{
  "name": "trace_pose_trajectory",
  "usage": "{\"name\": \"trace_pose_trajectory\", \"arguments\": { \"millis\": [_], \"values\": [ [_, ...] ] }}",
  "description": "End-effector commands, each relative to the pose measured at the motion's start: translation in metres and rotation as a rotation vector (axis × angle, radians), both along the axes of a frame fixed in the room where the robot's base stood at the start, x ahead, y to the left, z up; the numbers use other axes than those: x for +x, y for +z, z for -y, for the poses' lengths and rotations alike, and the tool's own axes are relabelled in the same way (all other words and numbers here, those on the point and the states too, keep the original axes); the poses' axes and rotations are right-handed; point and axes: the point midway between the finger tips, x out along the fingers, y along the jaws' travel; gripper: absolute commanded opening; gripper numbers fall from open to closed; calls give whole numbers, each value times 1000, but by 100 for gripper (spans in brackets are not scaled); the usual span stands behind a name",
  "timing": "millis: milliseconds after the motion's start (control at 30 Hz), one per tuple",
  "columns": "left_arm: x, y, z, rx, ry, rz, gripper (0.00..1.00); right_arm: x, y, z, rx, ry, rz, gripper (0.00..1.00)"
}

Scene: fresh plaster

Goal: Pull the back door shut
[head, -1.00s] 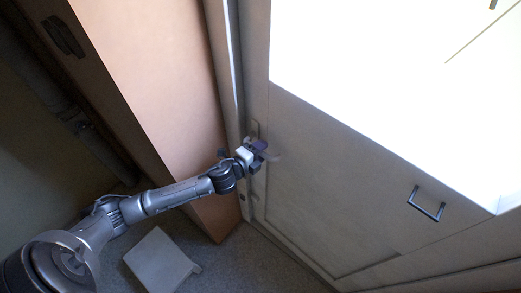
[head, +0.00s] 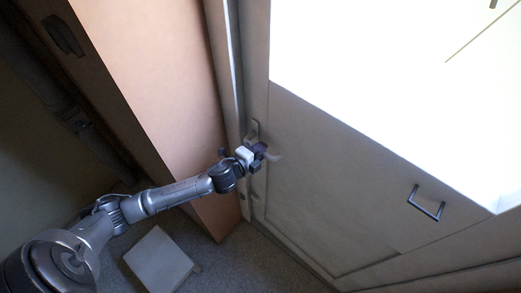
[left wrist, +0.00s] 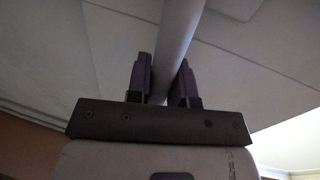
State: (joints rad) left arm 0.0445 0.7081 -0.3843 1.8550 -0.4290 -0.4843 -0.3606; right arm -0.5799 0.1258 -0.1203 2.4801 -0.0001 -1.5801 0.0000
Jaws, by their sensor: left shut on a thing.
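The back door (head: 320,195) is a pale grey panelled door in the middle of the head view. Its edge lies close along the pale frame (head: 229,75); I cannot tell whether a small gap is left. A pale lever handle (head: 275,157) sticks out near that edge. My left gripper (head: 262,149) is at the handle, reaching in from the left. In the left wrist view, the handle bar (left wrist: 180,35) runs between the two dark fingers of my left gripper (left wrist: 164,75), which is shut on it. My right gripper is not in view.
A tan panel (head: 155,80) stands left of the frame. A light grey flat box-like thing (head: 159,260) is on the carpeted floor (head: 235,265) below my left arm. A dark bar handle (head: 427,203) is at the right. A bright white area fills the upper right.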

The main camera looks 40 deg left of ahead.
Motion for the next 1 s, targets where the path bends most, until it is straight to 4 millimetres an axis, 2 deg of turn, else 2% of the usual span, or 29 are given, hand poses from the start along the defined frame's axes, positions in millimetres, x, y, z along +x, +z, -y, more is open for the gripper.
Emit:
{"name": "trace_pose_trajectory", "arguments": {
  "millis": [367, 1000],
  "values": [
    [1, -3, 1, 80, -2, 6, 0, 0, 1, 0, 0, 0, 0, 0],
    [1, -35, -7, 552, -1, 18, 0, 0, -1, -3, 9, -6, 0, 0]
  ]
}}
